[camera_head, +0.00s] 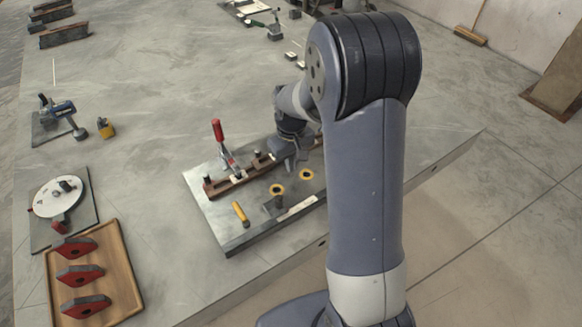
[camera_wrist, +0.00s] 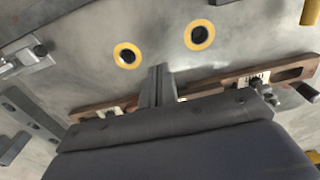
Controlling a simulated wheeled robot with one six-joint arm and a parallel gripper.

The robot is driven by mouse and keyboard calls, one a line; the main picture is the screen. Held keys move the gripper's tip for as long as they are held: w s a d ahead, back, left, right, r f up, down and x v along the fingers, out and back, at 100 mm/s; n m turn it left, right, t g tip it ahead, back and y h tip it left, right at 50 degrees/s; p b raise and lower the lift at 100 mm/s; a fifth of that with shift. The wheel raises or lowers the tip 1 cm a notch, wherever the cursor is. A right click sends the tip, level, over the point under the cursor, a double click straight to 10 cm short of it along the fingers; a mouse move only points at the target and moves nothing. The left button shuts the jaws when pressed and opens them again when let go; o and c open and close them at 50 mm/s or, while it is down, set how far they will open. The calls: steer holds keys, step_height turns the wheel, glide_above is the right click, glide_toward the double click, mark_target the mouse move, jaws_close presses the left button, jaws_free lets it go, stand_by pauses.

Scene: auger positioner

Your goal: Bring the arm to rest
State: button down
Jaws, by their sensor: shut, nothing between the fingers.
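My gripper (camera_head: 291,160) is above the fixture plate (camera_head: 208,176) on the large grey bench, in the middle of the head view. In the wrist view my gripper's fingers (camera_wrist: 158,75) are together, with nothing between them. They overlap a brown slotted bar (camera_wrist: 215,90) on the plate; I cannot tell the gap between them. My arm (camera_head: 365,190) is bent, its upper part reaching left over the bench. It hides the right part of the plate in the head view.
A red-handled toggle clamp (camera_head: 221,142) stands upright on the plate. A wooden tray (camera_head: 123,280) with red blocks and a round dial (camera_head: 57,197) are at left. The bench's back middle is mostly clear.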

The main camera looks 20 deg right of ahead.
step_height(320, 180, up, 7)
steer(key=shift+r, duration=0.2)
steer(key=shift+f, duration=0.1)
